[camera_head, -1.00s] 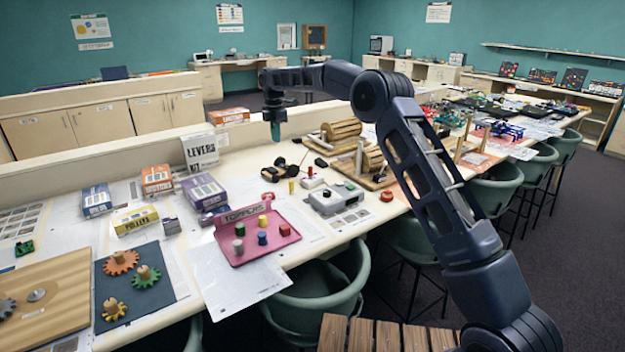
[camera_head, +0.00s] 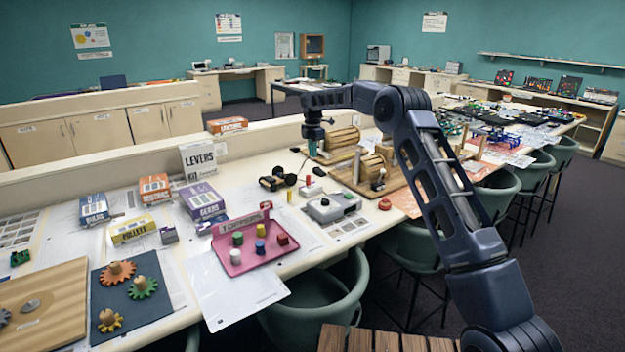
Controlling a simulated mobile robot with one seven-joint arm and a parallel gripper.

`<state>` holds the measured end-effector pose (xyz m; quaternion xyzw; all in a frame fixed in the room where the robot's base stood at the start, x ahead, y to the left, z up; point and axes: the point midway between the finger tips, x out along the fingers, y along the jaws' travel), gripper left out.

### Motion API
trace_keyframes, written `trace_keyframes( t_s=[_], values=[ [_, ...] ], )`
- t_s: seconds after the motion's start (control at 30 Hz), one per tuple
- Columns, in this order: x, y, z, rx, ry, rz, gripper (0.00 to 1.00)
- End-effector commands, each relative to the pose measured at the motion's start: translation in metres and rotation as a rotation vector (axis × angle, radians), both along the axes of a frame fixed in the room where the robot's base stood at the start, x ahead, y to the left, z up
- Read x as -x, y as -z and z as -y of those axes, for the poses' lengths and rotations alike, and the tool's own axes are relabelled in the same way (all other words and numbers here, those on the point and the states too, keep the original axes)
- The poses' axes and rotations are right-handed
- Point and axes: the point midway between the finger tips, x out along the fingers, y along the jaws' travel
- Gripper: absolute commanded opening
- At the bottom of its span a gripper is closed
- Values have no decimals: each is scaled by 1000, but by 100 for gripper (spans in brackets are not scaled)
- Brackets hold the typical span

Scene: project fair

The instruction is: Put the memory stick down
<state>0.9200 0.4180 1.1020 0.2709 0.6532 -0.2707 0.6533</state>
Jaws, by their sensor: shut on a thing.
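My gripper (camera_head: 313,149) points down over the far side of the long workbench, just left of a wooden drum model (camera_head: 341,138). It is shut on the memory stick, which is too small and dark at this distance to make out. I cannot tell whether the fingertips or the stick touch anything; the gripper seems to be a little above the benchtop. The cream workbench (camera_head: 262,163) runs from the lower left to the back right.
A second wooden drum model (camera_head: 371,168), a black wheeled toy (camera_head: 277,180) and a grey box with buttons (camera_head: 330,208) stand nearby. The LEVERS box (camera_head: 198,160) and a pink tray of pegs (camera_head: 236,268) are further left. Bare benchtop lies left of the gripper.

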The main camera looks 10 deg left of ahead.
Motion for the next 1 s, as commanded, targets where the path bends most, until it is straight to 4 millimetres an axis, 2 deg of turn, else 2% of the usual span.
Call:
trace_keyframes(
  t_s=[0.1,0.23,0.37,0.57,0.9,1.0],
  values=[
    [1,28,0,2,-1,-4,0],
    [1,51,0,2,0,-2,0],
    [0,64,0,1,0,-1,0],
    [0,75,0,1,0,-1,0],
    [0,122,0,1,0,-1,0],
    [0,126,0,1,0,-1,0]
  ],
)
